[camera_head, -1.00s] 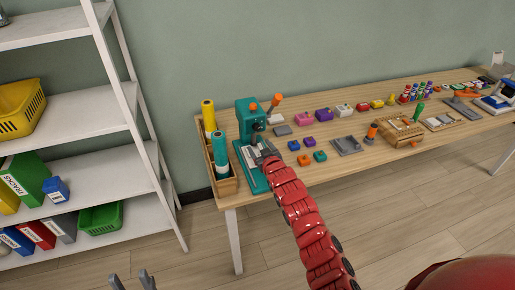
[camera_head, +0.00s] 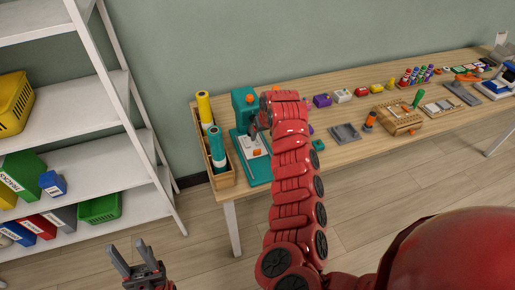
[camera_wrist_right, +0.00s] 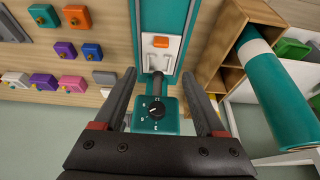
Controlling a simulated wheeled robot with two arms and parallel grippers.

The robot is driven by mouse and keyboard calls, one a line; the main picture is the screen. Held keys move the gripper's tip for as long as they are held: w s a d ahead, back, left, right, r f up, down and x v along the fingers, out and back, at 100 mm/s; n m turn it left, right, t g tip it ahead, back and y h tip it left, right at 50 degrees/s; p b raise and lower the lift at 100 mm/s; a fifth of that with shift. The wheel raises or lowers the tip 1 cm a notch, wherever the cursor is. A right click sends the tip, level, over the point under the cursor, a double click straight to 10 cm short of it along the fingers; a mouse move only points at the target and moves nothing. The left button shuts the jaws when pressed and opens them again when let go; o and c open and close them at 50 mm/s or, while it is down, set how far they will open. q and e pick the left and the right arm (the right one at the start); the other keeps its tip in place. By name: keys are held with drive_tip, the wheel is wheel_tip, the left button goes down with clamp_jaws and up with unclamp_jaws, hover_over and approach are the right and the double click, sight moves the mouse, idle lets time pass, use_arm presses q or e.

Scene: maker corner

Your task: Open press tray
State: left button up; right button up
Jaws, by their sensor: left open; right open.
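The teal press (camera_head: 242,100) stands at the left end of the wooden table. Its pale tray plate (camera_head: 250,144) lies on the teal base and carries a small orange piece. In the right wrist view the white plate (camera_wrist_right: 160,55) with the orange piece (camera_wrist_right: 161,42) shows beyond the press head (camera_wrist_right: 155,115), which has a black dial. My right gripper (camera_wrist_right: 159,76) is open, its fingers on either side of the press head; I cannot tell whether they touch it. In the head view my red right arm hides part of the press. My left gripper (camera_head: 131,257) is open and empty, low in front of the shelf.
A wooden rack (camera_head: 222,180) with yellow and teal rolls stands close left of the press. Small coloured blocks, a grey tray (camera_head: 345,133) and a wooden box (camera_head: 397,118) lie to the right. A white shelf (camera_head: 85,145) stands at left. Floor before the table is free.

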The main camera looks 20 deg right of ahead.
drive_tip(key=f, duration=0.2)
hover_over(257, 150)
drive_tip(key=s, duration=0.3)
wheel_tip(257, 150, down, 6)
drive_tip(key=b+x, duration=0.1)
drive_tip(key=x, duration=0.3)
drive_tip(key=shift+w+d+f, duration=0.2)
drive_tip(key=shift+f, duration=0.15)
drive_tip(key=shift+w+f+b, duration=0.3)
drive_tip(key=shift+f+b, duration=0.2)
clamp_jaws()
idle(0.5)
